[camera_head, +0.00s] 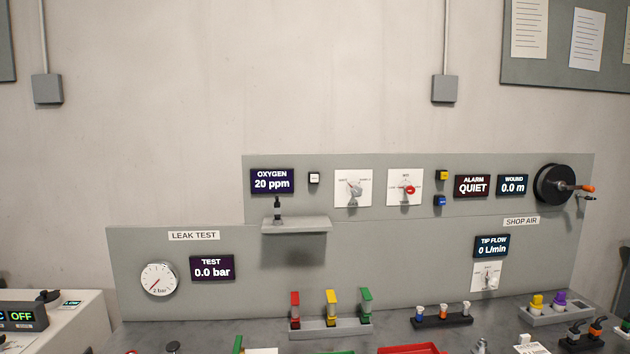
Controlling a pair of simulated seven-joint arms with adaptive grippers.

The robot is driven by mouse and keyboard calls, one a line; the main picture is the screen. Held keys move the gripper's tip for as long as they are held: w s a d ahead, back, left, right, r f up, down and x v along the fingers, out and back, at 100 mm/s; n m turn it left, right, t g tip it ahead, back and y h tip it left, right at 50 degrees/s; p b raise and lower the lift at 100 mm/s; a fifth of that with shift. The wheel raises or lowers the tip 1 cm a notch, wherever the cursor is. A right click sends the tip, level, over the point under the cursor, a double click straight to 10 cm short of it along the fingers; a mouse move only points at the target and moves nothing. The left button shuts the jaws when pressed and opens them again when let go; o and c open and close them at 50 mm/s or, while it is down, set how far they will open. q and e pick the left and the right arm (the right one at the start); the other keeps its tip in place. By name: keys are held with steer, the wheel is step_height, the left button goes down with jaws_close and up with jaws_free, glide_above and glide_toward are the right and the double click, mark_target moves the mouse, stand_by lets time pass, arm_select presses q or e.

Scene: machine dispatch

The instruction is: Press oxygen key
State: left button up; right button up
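The oxygen display (272,181) is a dark purple screen on the upper grey panel and reads "OXYGEN 20 ppm". Just to its right is a small white square key (314,178) with a dark border; any marking on it is too small to read. Nothing covers the key or the display. Neither of my grippers is in this view.
A small grey shelf (296,226) juts out below the display, with a dark fitting (277,209) standing on it. Right of the key are two white dial plates (353,202), then yellow and blue keys (440,201). A crank reel (554,184) projects at far right.

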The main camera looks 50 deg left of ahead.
arm_select(q)
steer(key=shift+w, duration=0.1)
jaws_close()
steer(key=shift+a, duration=0.1)
stand_by(1.1)
